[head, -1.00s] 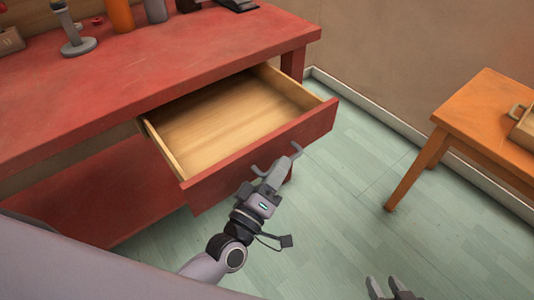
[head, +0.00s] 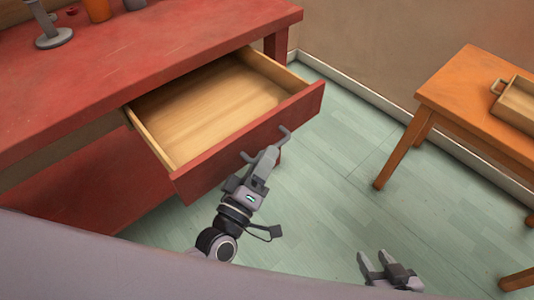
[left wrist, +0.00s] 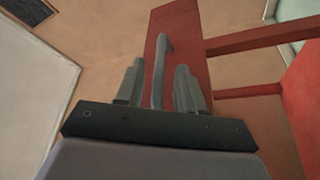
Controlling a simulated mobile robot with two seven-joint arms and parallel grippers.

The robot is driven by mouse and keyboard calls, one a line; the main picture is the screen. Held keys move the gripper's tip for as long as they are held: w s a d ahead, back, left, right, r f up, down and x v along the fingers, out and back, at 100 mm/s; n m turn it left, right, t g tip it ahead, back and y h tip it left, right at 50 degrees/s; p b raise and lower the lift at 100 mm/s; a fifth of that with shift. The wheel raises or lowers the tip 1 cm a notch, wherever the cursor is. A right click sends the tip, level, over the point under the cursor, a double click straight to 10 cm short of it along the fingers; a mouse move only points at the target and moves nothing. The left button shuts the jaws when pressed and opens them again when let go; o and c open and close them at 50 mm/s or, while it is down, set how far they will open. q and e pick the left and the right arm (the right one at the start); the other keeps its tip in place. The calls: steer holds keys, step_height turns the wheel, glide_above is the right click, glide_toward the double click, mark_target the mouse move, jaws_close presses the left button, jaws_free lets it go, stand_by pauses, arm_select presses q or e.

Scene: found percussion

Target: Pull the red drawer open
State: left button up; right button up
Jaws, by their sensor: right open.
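The red drawer (head: 245,145) stands pulled well out from under the red workbench. Its bare wooden inside shows and looks empty. My left gripper (head: 266,160) is at the grey bar handle (head: 284,134) on the drawer front. In the left wrist view the handle (left wrist: 161,65) runs between my left gripper's two fingers (left wrist: 158,88), which are close on either side of it. The exact contact is hard to see there. My right gripper (head: 380,267) is open and empty, low over the floor at the bottom of the head view, away from the drawer.
The red workbench (head: 190,50) carries a grey stand (head: 53,38) and an orange cylinder (head: 97,9) at the back left. An orange table (head: 455,105) with a wooden tray (head: 515,103) stands on the right. The pale green floor between them is clear.

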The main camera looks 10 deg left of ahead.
arm_select(q)
steer(key=v, duration=0.6)
steer(key=shift+r, duration=0.1)
stand_by(0.4)
